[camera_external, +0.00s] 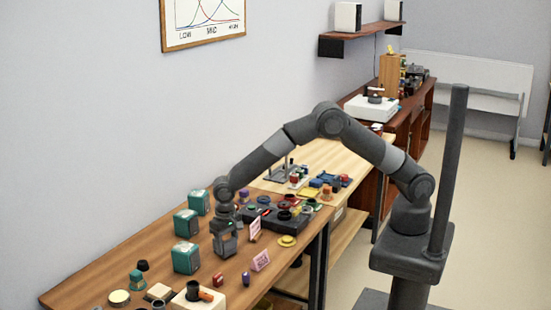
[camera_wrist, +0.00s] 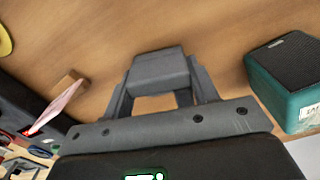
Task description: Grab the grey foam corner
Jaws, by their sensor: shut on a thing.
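The grey foam corner (camera_wrist: 157,66) is a dark grey block at the centre of the wrist view, between my two fingers. My gripper (camera_external: 226,240) is shut on it and points down over the wooden bench. In the outside view the foam's outline merges with my grey fingers. I cannot tell whether its underside touches the bench top.
Teal speaker boxes (camera_external: 186,257) stand left of my gripper; one shows close by in the wrist view (camera_wrist: 285,85). A dark tray of parts (camera_external: 268,222) sits behind. Small parts crowd the front.

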